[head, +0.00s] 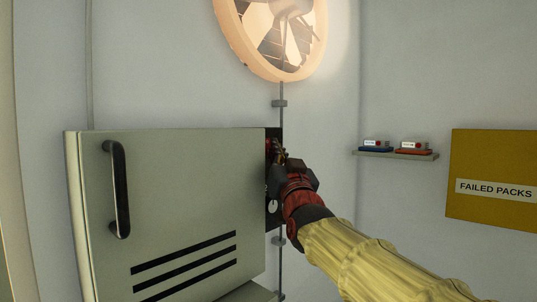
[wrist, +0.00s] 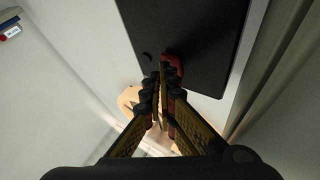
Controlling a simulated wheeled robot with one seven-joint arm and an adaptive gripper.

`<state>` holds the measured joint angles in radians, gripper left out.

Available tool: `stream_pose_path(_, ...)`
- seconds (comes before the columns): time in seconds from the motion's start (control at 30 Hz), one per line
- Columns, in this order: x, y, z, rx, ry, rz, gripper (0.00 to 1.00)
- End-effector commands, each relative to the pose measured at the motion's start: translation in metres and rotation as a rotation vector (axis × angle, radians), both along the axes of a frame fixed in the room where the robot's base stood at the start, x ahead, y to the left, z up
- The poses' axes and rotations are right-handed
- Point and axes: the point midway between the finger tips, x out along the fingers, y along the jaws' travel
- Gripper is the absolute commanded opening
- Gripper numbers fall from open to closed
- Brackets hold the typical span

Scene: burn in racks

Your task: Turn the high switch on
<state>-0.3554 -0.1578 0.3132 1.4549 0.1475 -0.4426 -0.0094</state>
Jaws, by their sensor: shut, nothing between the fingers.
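A black panel (head: 273,212) on the wall shows as a narrow strip past the right edge of the grey cabinet door in the head view. The same panel (wrist: 190,30) fills the upper middle of the wrist view. A red switch part (wrist: 175,63) sticks out from it, right at my fingertips. My gripper (wrist: 165,68) is shut with nothing between its fingers, its tips at or against the red part; I cannot tell if they touch. In the head view my gripper (head: 274,152) is in front of the panel's upper part and hides much of it. The switch's position is unclear.
The open grey door (head: 190,205) with a black handle (head: 117,190) stands close left of my gripper. A lit fan (head: 275,35) is above. At right are a shelf (head: 395,154) with blue and red packs and a yellow FAILED PACKS board (head: 495,210).

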Motion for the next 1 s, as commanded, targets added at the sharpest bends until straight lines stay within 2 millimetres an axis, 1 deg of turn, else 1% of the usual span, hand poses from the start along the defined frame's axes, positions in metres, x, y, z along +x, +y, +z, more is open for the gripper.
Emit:
stream_pose_path(0.73,0.0029,0.0039,-0.0004,0.000,0.000,0.000,0.00)
stream_pose_path(1.0,-0.0019,-0.0027,-0.0013,0.000,-0.001,0.000,0.00)
